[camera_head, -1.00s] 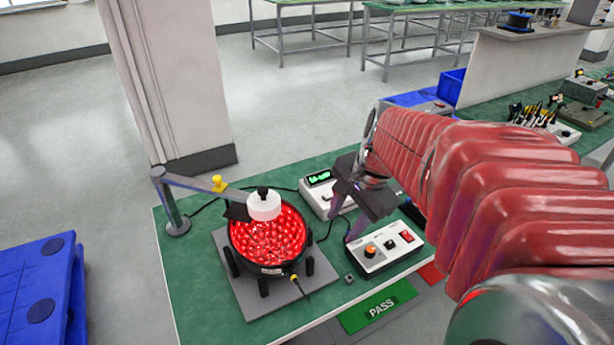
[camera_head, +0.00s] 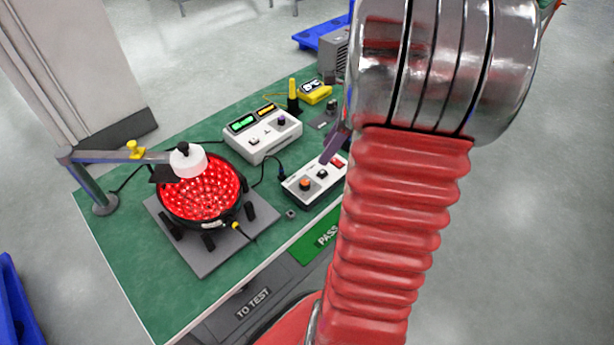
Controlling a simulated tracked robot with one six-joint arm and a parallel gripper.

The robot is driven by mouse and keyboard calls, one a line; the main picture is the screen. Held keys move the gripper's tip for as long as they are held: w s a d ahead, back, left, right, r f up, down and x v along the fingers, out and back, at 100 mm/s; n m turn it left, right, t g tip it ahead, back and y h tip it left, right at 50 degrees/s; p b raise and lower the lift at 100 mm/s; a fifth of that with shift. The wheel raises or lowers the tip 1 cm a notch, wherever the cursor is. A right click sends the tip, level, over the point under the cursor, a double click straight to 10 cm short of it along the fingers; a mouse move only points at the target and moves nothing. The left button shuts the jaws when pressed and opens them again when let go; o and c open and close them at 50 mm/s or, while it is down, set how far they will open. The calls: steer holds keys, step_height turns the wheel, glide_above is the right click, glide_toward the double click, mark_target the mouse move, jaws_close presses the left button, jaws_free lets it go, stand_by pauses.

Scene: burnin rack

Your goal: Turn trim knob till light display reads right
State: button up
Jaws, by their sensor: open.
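The white control box (camera_head: 312,196) stands on the green bench. It bears an orange knob (camera_head: 305,184), a dark knob (camera_head: 322,174) and a red switch (camera_head: 339,161); the labels are too small to read. The white meter (camera_head: 262,143) behind it has a lit green display (camera_head: 242,124) and an amber one (camera_head: 266,110); I cannot read the digits. A round lamp (camera_head: 205,200) glows red under a white sensor head (camera_head: 190,162). My gripper (camera_head: 334,146) is mostly hidden behind my arm. One purple finger shows above the box's right end, apart from the orange knob.
A metal arm (camera_head: 115,156) on a post holds the sensor head over the lamp. A yellow handheld meter (camera_head: 314,93) lies at the back. A green PASS area (camera_head: 322,238) and a grey TO TEST area (camera_head: 250,303) lie at the front. My arm covers the bench's right side.

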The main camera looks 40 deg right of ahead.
mark_target(305, 182)
steer(key=shift+f, duration=0.1)
steer(key=x, duration=1.3)
steer(key=shift+w+a+f, duration=0.1)
steer(key=shift+a+f, duration=0.05)
steer(key=shift+f, duration=0.1)
steer(key=shift+c, duration=0.2)
steer(key=c, duration=0.9)
steer(key=shift+d, duration=0.25)
steer(key=shift+c, duration=0.4)
steer(key=shift+a, duration=0.15)
